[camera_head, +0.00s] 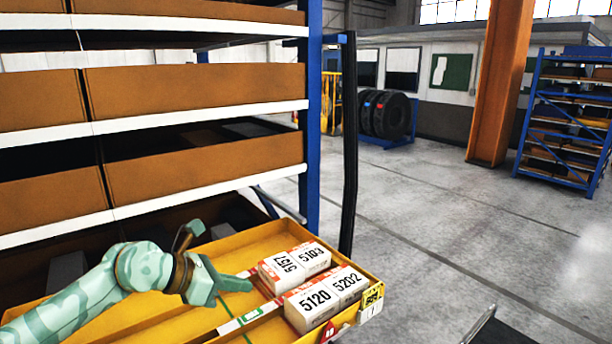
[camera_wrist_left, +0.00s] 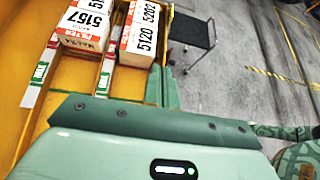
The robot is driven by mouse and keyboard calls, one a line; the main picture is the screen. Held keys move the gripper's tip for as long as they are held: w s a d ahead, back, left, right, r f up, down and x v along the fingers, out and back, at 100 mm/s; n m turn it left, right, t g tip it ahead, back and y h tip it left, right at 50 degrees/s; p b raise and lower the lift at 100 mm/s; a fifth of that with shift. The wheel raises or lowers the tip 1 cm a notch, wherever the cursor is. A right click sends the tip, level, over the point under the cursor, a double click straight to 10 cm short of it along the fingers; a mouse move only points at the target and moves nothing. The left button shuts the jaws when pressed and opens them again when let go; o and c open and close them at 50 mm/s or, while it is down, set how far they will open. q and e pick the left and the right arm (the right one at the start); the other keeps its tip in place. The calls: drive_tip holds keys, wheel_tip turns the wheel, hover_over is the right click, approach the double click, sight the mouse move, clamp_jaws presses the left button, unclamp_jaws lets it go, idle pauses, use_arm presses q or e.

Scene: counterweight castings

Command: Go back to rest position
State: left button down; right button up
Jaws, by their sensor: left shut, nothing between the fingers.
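My left gripper (camera_head: 246,283) is over the yellow tray (camera_head: 372,278), its arm coming in from the left. It is shut and empty, its tip just left of the white boxes. In the left wrist view, the green gripper body fills the bottom and its finger (camera_wrist_left: 167,90) points up beside the boxes. The boxes are labelled 5157 (camera_head: 283,266), 5103 (camera_head: 311,256), 5120 (camera_head: 313,303) and 5202 (camera_head: 347,284). They sit in two lanes at the right end of the tray. My right gripper is in neither view.
A blue rack with brown bins (camera_head: 195,93) stands close behind the tray at left. A black post (camera_head: 348,150) rises behind the tray. A dark low stand (camera_wrist_left: 192,30) is beside the tray. Open concrete floor (camera_head: 450,220) lies to the right.

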use_arm(q)
drive_tip(key=s+d+r+n+t+h, duration=0.6)
drive_tip(key=d+r+n+t, duration=0.15)
drive_tip(key=n, duration=0.35)
drive_tip(key=s+a+f+n+y, duration=0.6)
drive_tip(key=a+f+n+y, duration=0.3)
drive_tip(key=n, duration=0.4)
drive_tip(key=s+a+f+n+y, duration=0.5)
drive_tip(key=a+f+n+y, duration=0.2)
drive_tip(key=a+n+y, duration=0.5)
drive_tip(key=s+a+f+n+g, duration=0.35)
drive_tip(key=s+f+g, duration=0.4)
drive_tip(key=s, duration=0.55)
drive_tip(key=s+d+f+g+h+b, duration=0.1)
drive_tip(key=d+f+h+b, duration=0.15)
drive_tip(key=f, duration=1.25)
drive_tip(key=s+d+f+g+h+b, duration=0.1)
drive_tip(key=d+f+b, duration=0.2)
drive_tip(key=f, duration=1.2)
drive_tip(key=s+f+n+g+h+b, duration=0.1)
drive_tip(key=s+f+n+g+b, duration=0.2)
drive_tip(key=s+f, duration=1.8)
drive_tip(key=shift+s+a+f+b, duration=0.15)
drive_tip(key=shift+s+f+b, duration=0.1)
drive_tip(key=shift+f+b, duration=0.5)
